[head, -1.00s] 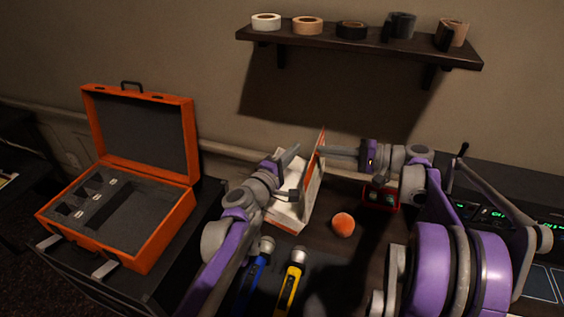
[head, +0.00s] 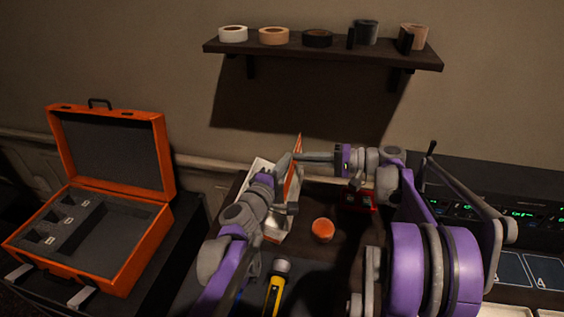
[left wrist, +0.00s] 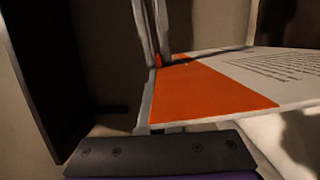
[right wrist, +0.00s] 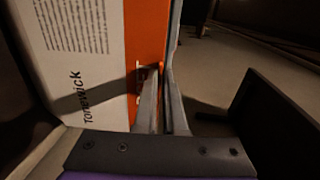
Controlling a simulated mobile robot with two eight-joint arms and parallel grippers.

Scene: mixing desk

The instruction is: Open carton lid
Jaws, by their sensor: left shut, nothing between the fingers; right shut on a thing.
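The carton (head: 260,170) is a white and orange box on the dark desk, partly hidden by my left arm. Its orange and white lid (head: 297,170) stands steeply raised. The lid's printed face fills much of the right wrist view (right wrist: 80,70), and an orange and white panel shows in the left wrist view (left wrist: 215,95). My right gripper (head: 302,157) is shut on the lid's edge from the right. My left gripper (head: 287,158) is shut and empty close to the lid's left side; I cannot tell whether it touches.
An orange ball (head: 323,230) and a yellow flashlight (head: 276,285) lie in front of the carton. A red box (head: 357,201) sits behind the right arm. An open orange case (head: 120,240) stands at left. A shelf (head: 330,56) with tape rolls hangs above.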

